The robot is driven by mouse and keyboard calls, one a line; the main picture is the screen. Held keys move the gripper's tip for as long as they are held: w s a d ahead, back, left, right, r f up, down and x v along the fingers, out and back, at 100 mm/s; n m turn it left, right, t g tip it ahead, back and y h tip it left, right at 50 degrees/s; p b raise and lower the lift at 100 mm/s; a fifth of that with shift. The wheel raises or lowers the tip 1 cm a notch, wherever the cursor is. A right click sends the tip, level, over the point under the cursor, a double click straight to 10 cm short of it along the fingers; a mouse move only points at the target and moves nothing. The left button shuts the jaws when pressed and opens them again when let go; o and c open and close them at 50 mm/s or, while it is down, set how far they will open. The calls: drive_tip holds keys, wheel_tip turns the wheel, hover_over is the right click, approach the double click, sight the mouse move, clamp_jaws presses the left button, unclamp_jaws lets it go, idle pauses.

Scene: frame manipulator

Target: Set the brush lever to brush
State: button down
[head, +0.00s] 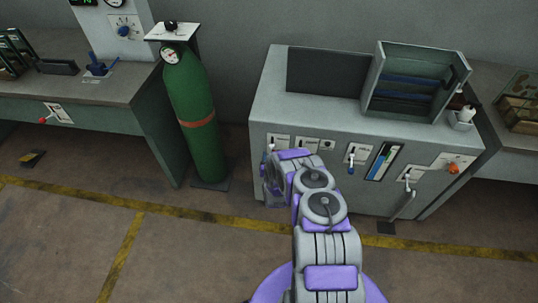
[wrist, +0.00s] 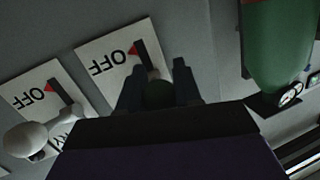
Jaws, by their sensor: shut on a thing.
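In the wrist view, my gripper (wrist: 158,80) is shut on a dark green lever knob (wrist: 159,95). The knob belongs to a white switch plate (wrist: 112,62) reading OFF upside down, with a dark slot and red mark. I cannot read a brush label, so I cannot tell which lever is the brush one. A second OFF plate (wrist: 40,92) with a white knob (wrist: 24,139) is beside it. In the head view, my gripper (head: 272,182) is at the left end of the grey cabinet's front, and my arm hides part of the panel there.
A green gas cylinder (head: 195,115) stands left of the cabinet. The floor in front is clear.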

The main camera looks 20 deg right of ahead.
drive_tip(key=shift+w+r+m+g+y+p, duration=0.1)
drive_tip(key=shift+r+m+g+y+p, duration=0.15)
drive_tip(key=shift+r+g+y+p, duration=0.8)
drive_tip(key=shift+r+m+g+y+p, duration=0.25)
drive_tip(key=shift+r+g+p, duration=0.25)
drive_tip(key=shift+g+p, duration=1.05)
drive_tip(key=c, duration=0.8)
unclamp_jaws()
drive_tip(key=shift+d+f, duration=0.1)
drive_tip(key=shift+s+p, duration=0.35)
drive_tip(key=p+v, duration=0.2)
drive_tip(key=v, duration=1.4)
drive_tip(key=shift+s+r, duration=0.25)
drive_tip(key=shift+r, duration=0.05)
